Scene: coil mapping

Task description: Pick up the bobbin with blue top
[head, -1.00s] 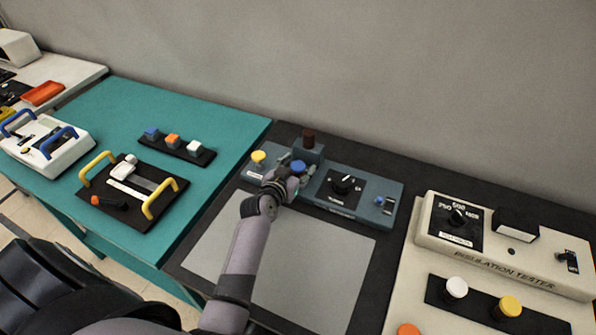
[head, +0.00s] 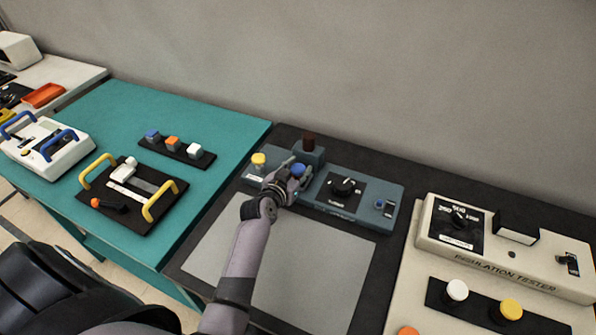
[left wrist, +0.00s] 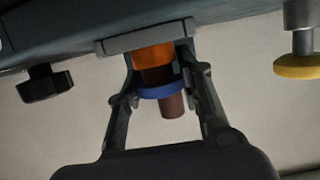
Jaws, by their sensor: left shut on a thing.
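The bobbin with the blue top (head: 298,169) is at the grey-blue device (head: 328,209) on the dark bench. My left gripper (head: 292,176) is around it, just below the blue top. The fingers are shut on the bobbin. Whether its lower end still sits in the device cannot be told. My right gripper is not in view.
A bare grey mat (head: 318,265) lies in front. An insulation tester (head: 500,248) stands farther right.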

